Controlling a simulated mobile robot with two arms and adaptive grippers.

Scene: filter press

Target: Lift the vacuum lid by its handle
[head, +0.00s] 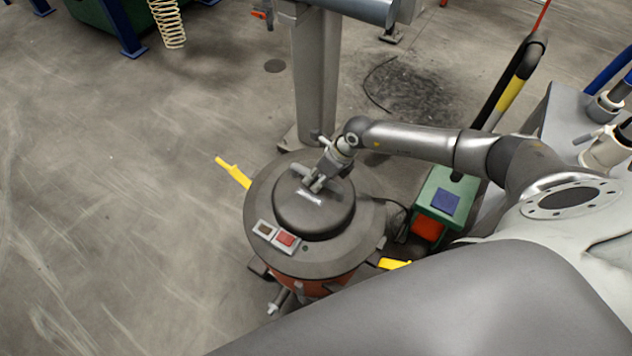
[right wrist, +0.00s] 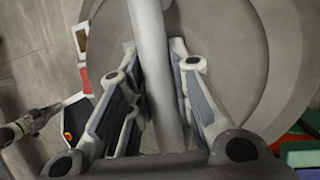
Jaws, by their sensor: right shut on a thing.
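The vacuum (head: 310,285) stands on the floor with its round grey lid (head: 262,195) on top. A raised dome is in the lid's middle, with red and dark switches (head: 276,237) at its front left. My right gripper (head: 313,186) is over the dome. It is shut on the lid's handle (head: 301,170). In the right wrist view the handle (right wrist: 150,55) is a grey bar running between the two fingers (right wrist: 160,95), with the lid (right wrist: 220,40) behind it. Lid and body look together in the head view. My left gripper is not in view.
A steel post (head: 315,85) stands just behind the vacuum. Yellow latches (head: 234,173) stick out at the vacuum's sides. The floor on the left is clear.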

